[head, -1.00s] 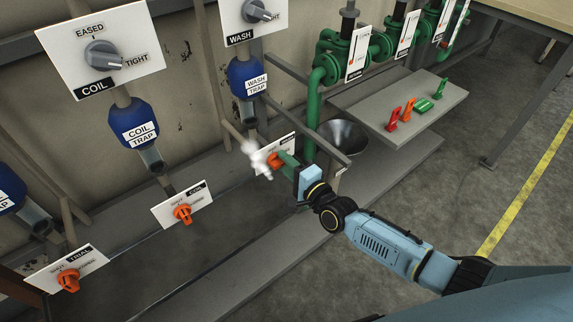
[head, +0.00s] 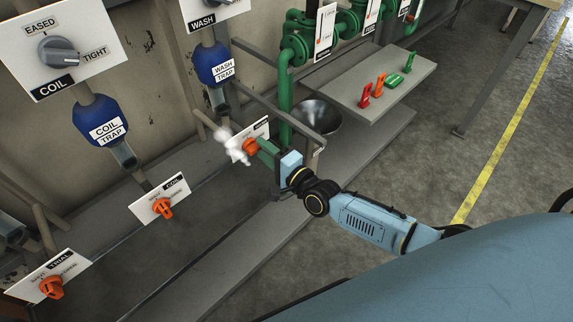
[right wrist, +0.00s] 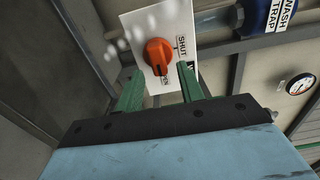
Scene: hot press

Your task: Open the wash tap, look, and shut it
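The wash tap is an orange knob (head: 250,146) on a white plate, low under the wash trap (head: 214,64). In the right wrist view its knob (right wrist: 158,55) has its ridge pointing down toward the OPEN mark, away from SHUT. A white puff of steam (head: 234,148) hangs beside it. My right gripper (head: 262,150) is at the tap. In the right wrist view its two green fingers (right wrist: 161,70) are spread, one on each side of the knob, with gaps showing. My left gripper is not in view.
The coil tap (head: 162,208) and trial tap (head: 51,287) stand to the left. A metal funnel (head: 318,116) and green pipes (head: 285,90) are close behind my right arm. A grey shelf (head: 345,92) holds red, orange and green tags. The floor at right is clear.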

